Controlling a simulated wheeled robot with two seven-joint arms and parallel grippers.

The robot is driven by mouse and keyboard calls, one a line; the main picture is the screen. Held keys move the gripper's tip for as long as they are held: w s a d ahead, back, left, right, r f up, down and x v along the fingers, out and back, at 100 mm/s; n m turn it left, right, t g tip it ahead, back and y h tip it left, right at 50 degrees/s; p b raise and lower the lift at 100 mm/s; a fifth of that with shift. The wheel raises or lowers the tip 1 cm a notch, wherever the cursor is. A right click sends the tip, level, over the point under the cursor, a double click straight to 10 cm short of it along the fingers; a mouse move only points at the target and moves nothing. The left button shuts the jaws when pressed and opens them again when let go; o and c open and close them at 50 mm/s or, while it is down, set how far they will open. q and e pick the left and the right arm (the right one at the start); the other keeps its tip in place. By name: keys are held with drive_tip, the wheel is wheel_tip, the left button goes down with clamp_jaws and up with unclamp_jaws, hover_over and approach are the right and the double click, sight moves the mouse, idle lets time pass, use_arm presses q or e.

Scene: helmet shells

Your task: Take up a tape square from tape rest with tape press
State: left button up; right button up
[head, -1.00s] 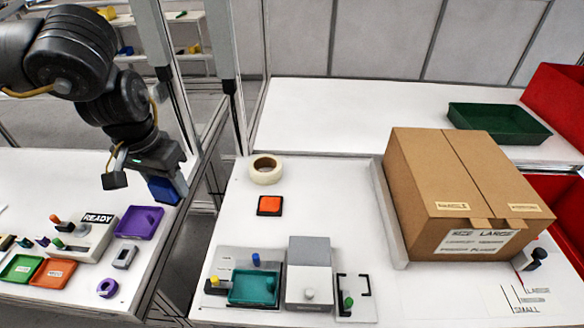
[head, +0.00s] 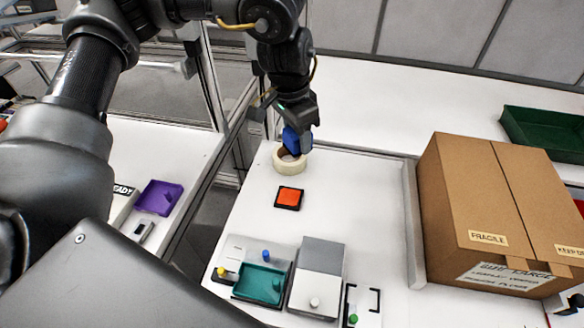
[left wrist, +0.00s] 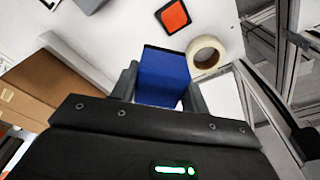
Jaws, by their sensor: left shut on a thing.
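My left gripper (head: 300,132) is shut on a blue block (head: 291,143), which I take to be the tape press. In the left wrist view the block (left wrist: 162,76) sits between the two fingers. In the head view it hangs in front of part of a cream tape roll (head: 283,168); the gap between them is hard to judge. An orange square (head: 289,196) on a black base, probably the tape rest, lies on the white table nearer than the roll. The wrist view shows this orange square (left wrist: 173,16) beyond the block, apart from it. My right gripper is not in view.
A teal tray (head: 258,284), a grey and white block (head: 322,272) and a small stand with a green knob (head: 352,320) stand at the front. A cardboard box (head: 500,200) is at the right, a green tray (head: 545,132) behind. A purple tray (head: 160,197) is on the left table.

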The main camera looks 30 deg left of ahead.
use_arm(q)
drive_tip(key=w+f+m+p, duration=0.3)
drive_tip(key=f+m+p, duration=0.2)
drive_tip(key=m, duration=0.3)
drive_tip(key=m+g+p, duration=0.2)
drive_tip(key=m+p, duration=0.4)
drive_tip(key=m, duration=0.4)
hover_over(289, 198)
wheel_tip(289, 198, down, 10)
wheel_tip(289, 198, down, 5)
drive_tip(key=b, duration=0.5)
drive_tip(key=shift+w+a+r, duration=0.1)
drive_tip(key=shift+w+r, duration=0.05)
drive_tip(key=shift+r, duration=0.05)
drive_tip(key=shift+f+b, duration=0.7)
drive_tip(key=shift+b, duration=0.25)
drive_tip(key=shift+f+b, duration=0.3)
drive_tip(key=shift+f, duration=0.15)
drive_tip(key=shift+f, duration=0.1)
